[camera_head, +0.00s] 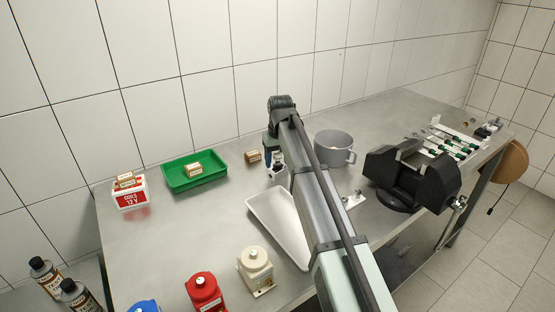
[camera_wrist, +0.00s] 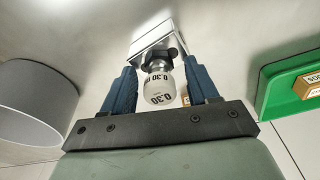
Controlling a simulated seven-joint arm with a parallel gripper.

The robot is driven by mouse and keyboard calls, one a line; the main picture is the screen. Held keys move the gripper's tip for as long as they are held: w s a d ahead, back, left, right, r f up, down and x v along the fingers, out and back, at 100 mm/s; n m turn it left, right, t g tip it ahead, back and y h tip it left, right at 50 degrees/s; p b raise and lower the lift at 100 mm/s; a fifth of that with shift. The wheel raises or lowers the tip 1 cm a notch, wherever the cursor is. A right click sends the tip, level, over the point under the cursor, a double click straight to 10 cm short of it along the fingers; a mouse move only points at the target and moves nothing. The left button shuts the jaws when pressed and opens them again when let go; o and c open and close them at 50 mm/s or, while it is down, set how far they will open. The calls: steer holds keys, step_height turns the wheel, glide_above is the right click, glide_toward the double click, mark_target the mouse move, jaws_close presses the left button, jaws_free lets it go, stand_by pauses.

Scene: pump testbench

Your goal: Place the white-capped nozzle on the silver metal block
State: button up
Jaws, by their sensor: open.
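The white-capped nozzle (camera_wrist: 160,88), its cap printed "0.30", sits between my gripper's two blue fingers in the wrist view. Its metal and dark end points at the silver metal block (camera_wrist: 151,38) and appears to meet it. My gripper (camera_wrist: 159,66) is open, with a finger on each side of the nozzle and a gap showing beside the cap. In the head view, the block (camera_head: 275,175) stands on the bench under the end of my arm. The nozzle is hard to make out there, partly hidden by my gripper.
A grey pot (camera_head: 334,150) stands close to the right of the block in the head view. A green tray (camera_head: 172,183) with a small box lies left. A white tray (camera_head: 270,215) lies in front. A black vise (camera_head: 408,178) stands further right.

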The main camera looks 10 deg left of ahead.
mark_target(279, 156)
step_height(279, 156, up, 12)
steer(key=s, duration=0.1)
steer(key=shift+d, duration=0.4)
steer(key=shift+s, duration=0.1)
